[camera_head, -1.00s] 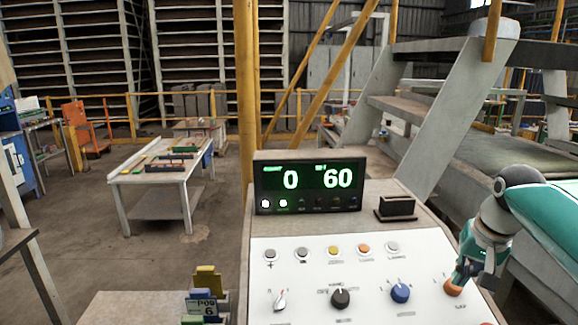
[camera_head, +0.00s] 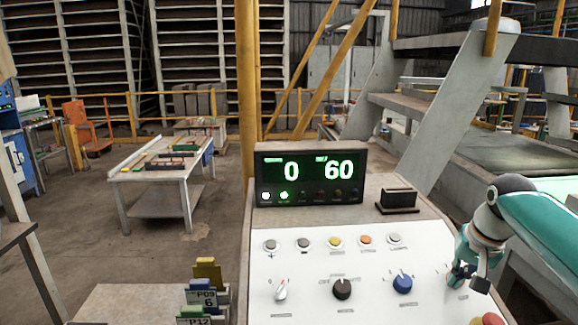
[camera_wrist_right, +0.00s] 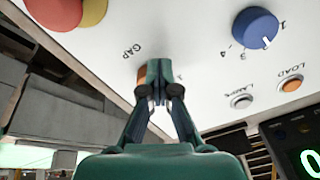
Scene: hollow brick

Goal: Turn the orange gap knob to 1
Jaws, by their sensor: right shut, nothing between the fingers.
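The orange gap knob (camera_wrist_right: 142,74) shows in the right wrist view as a small orange patch beside the "GAP" label, mostly hidden behind my right gripper (camera_wrist_right: 158,95). Its pointer and setting cannot be seen. My right gripper is shut with nothing between its fingers, and its tips are right in front of the knob. Whether they touch it I cannot tell. In the head view the right gripper (camera_head: 457,277) is at the panel's right edge and covers the knob. My left gripper is not in view.
The white panel (camera_head: 320,285) carries a blue knob (camera_head: 403,283), a black knob (camera_head: 342,289), a white-pointer knob (camera_head: 281,290) and several buttons. A red button (camera_head: 489,319) is close below the gripper. The display (camera_head: 309,177) reads 0 and 60.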

